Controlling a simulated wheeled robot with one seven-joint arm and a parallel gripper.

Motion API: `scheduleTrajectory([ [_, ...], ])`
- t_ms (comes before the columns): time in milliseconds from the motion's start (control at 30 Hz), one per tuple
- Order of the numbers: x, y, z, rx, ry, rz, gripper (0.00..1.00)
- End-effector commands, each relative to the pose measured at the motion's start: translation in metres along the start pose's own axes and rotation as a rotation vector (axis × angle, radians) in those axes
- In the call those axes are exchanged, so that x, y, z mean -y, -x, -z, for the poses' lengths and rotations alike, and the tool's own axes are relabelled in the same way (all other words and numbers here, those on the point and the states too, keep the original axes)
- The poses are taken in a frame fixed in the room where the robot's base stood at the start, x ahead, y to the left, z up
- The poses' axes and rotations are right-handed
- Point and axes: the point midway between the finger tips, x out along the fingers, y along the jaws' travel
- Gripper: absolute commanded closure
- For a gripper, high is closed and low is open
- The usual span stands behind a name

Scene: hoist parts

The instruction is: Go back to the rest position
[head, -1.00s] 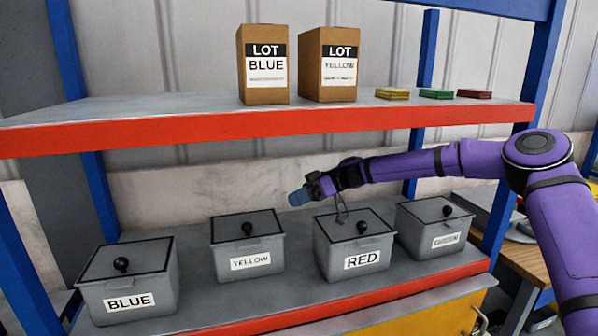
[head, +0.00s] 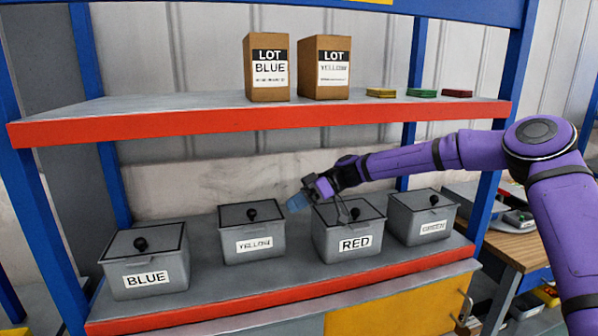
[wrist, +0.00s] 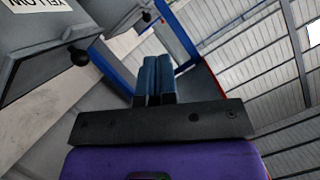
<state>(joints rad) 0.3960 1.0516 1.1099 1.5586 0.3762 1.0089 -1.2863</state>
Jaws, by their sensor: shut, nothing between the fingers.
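My gripper (head: 297,201) is in front of the shelf unit, at the end of my purple arm, above and between the yellow and red bins in the head view. In the wrist view its two blue fingers (wrist: 157,75) lie side by side, shut with nothing between them. The blue bin (head: 146,265), yellow bin (head: 251,228), red bin (head: 347,240) and green bin (head: 422,214) stand in a row on the lower shelf with their lids on. My wrist hides part of the red bin's lid.
On the upper shelf (head: 200,122) stand the blue lot box (head: 267,70) and the yellow lot box (head: 325,70). Yellow, green and red flat pieces (head: 424,93) lie beside them. Blue posts (head: 112,180) frame the shelves. A wooden table (head: 512,248) is at the right.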

Motion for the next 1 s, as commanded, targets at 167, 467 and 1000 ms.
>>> scheduleTrajectory([
  [167,0.013,-0.005,-0.004,0.078,-0.032,-0.026,1.0],
  [467,0.047,-0.009,-0.017,0.278,-0.13,-0.127,1.0],
  [1000,0.14,0.037,-0.049,0.598,-0.393,-0.521,1.0],
])
